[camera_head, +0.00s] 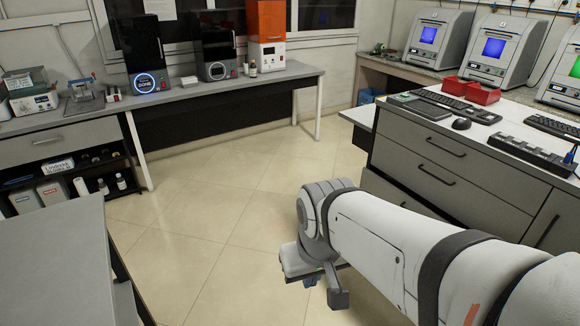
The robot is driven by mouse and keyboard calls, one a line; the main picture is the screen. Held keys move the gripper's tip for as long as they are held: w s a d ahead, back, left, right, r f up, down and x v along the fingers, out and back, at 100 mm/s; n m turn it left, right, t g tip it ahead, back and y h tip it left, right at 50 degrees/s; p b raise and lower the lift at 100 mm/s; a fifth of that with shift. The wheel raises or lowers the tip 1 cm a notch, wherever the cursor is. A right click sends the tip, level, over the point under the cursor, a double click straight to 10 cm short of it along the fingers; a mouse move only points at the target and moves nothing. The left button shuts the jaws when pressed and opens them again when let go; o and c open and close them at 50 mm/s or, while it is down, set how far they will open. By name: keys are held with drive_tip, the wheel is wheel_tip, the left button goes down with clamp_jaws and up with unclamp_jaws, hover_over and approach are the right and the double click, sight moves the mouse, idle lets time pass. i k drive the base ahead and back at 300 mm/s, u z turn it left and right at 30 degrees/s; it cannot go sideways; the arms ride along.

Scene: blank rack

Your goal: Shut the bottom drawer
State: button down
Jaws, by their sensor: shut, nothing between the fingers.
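A grey drawer cabinet (400,122) stands under the counter on the right. Its top drawer (415,137) and the drawer below it (410,167) have dark bar handles and look flush. A lower front (372,182) shows at the cabinet's left foot and seems to stand out slightly. My white arm hides most of it, so I cannot tell how far out it is. My gripper (318,281) hangs over the floor left of the cabinet, below the arm's grey wrist joint. It is shut and empty, apart from the drawers, with its fingertips partly hidden.
Tiled floor (200,200) is clear left of my arm. A grey cabinet top (50,250) stands at the near left. A bench (215,93) with machines runs along the back wall.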

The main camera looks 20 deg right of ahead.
sight(385, 187)
drive_tip(key=u, duration=0.1)
drive_tip(key=i, duration=1.6)
drive_tip(key=z, duration=1.25)
drive_tip(key=i, duration=0.55)
drive_tip(key=z, duration=0.2)
drive_tip(key=k, duration=0.55)
drive_tip(key=z, duration=0.4)
drive_tip(key=i, duration=0.55)
drive_tip(key=u, duration=0.3)
